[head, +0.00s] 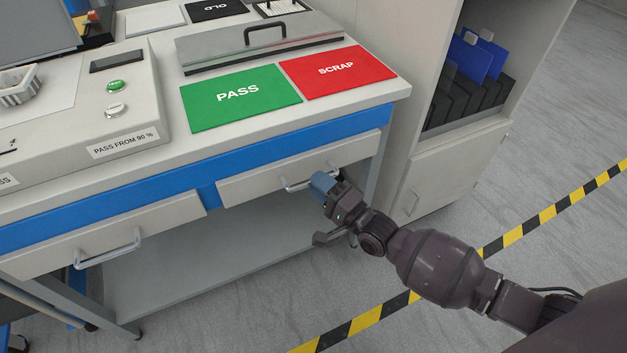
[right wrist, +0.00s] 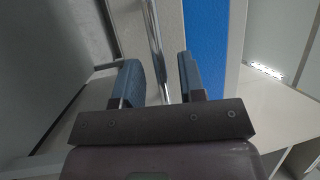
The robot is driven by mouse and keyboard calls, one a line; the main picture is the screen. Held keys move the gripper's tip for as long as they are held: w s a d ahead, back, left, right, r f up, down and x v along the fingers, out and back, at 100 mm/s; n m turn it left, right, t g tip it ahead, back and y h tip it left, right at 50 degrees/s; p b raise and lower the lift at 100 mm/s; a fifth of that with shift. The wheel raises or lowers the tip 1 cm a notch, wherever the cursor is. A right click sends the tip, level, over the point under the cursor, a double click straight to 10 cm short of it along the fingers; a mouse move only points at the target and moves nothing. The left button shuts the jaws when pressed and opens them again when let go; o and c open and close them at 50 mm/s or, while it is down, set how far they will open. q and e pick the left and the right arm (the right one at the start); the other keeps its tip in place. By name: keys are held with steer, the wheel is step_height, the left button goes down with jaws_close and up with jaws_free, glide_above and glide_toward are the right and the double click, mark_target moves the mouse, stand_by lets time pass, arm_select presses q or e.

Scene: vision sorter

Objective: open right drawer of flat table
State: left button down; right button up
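The flat table (head: 398,92) has two drawers under its top. The right drawer (head: 262,186) has a grey front with a silver bar handle (head: 292,187) and looks closed. My right gripper (head: 323,184) is at the right part of this handle. In the right wrist view the handle (right wrist: 155,40) runs between the two blue fingers of the gripper (right wrist: 160,80), with gaps showing beside it, so the fingers look open around it. My left gripper is not in view.
The left drawer (head: 120,232) with its own handle (head: 107,252) is beside it. A lower shelf (head: 200,270) lies beneath. A cabinet (head: 450,175) stands close on the right. Green PASS (head: 240,105) and red SCRAP (head: 338,80) mats lie on top. Floor in front is clear.

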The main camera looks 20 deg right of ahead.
steer(key=shift+x, duration=0.85)
jaws_close()
